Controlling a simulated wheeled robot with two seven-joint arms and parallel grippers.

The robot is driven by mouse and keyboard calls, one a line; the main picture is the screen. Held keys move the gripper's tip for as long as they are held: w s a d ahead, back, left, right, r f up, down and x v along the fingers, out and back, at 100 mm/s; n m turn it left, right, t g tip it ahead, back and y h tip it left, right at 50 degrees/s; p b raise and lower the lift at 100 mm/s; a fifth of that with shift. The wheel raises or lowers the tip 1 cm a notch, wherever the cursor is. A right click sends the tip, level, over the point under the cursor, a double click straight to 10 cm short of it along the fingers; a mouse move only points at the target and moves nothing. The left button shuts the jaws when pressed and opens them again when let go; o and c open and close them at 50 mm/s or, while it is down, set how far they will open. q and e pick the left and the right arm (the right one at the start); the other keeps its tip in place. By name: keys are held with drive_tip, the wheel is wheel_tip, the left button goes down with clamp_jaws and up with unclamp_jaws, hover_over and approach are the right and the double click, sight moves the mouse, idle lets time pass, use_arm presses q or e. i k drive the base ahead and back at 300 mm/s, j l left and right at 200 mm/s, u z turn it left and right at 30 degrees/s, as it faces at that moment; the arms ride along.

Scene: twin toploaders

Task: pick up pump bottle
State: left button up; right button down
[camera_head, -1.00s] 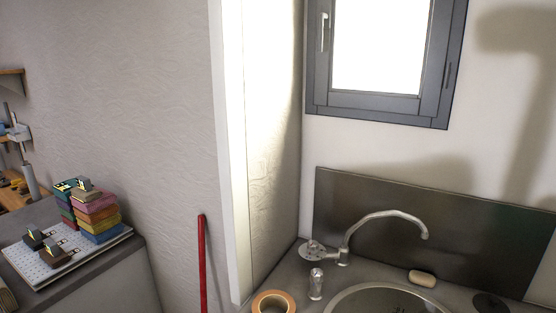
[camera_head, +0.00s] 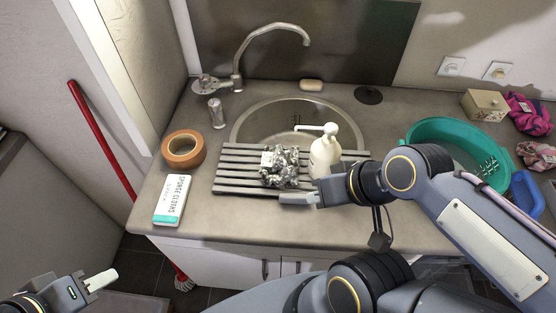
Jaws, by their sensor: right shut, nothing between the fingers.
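The white pump bottle (camera_head: 324,152) stands upright on a grey slatted rack (camera_head: 236,172) at the front of the round sink, its nozzle pointing left. My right gripper (camera_head: 284,199) is shut and empty, at the rack's front edge, in front of and to the left of the bottle's base and apart from it. My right wrist hides part of the rack to the right of the bottle. My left gripper (camera_head: 104,280) is at the lower left, well away from the counter; only one pale finger shows clearly.
Crumpled foil (camera_head: 284,168) lies on the rack just left of the bottle. A faucet (camera_head: 238,70) rises behind. A teal basin (camera_head: 411,130) is at right, near my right arm.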

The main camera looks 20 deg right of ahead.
sight(324, 152)
drive_tip(key=z, duration=1.3)
